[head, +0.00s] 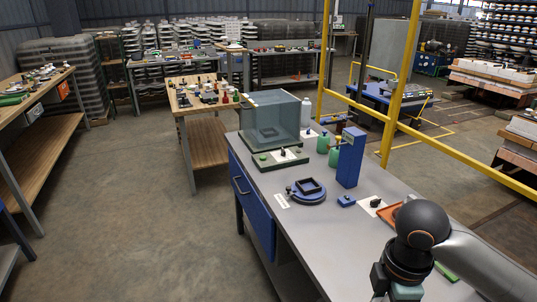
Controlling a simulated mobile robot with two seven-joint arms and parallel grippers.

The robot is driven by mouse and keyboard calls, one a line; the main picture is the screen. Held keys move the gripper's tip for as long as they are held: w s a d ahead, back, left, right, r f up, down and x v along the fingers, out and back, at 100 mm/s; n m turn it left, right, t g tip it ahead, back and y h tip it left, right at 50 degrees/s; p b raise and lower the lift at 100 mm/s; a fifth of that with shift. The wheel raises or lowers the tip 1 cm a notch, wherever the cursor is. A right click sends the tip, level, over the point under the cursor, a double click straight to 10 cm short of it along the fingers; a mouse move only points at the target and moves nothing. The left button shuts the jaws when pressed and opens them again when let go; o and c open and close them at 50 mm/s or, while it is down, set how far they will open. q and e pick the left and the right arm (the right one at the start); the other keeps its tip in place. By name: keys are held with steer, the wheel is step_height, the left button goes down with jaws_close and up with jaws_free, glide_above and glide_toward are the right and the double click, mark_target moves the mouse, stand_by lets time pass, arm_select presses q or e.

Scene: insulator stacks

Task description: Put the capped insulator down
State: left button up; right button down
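My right arm (415,230) comes in from the right over the near end of the grey workbench (335,235). Its wrist runs off the bottom edge, so the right gripper's fingers and anything in them are out of view. My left arm and gripper are not in view. I cannot make out a capped insulator for certain. A small black piece (376,203) sits on a white card on the bench, left of an orange tray (389,215) that my arm partly hides.
On the bench stand a clear box (270,118), a green base (281,160), a blue round fixture (307,191), a tall blue block (351,158) and green bottles (323,144). A yellow rail (390,110) rises behind. The bench's front left part (305,235) is clear.

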steer(key=m, duration=0.3)
steer(key=shift+a+r, duration=0.1)
steer(key=shift+r, duration=0.05)
steer(key=m, duration=0.5)
steer(key=shift+w+r, duration=0.1)
steer(key=m, duration=0.4)
steer(key=shift+a+r+m, duration=0.1)
steer(key=shift+a+m, duration=0.05)
steer(key=shift+m, duration=0.15)
steer(key=m, duration=0.4)
steer(key=shift+r+m, duration=0.15)
steer(key=shift+m, duration=0.15)
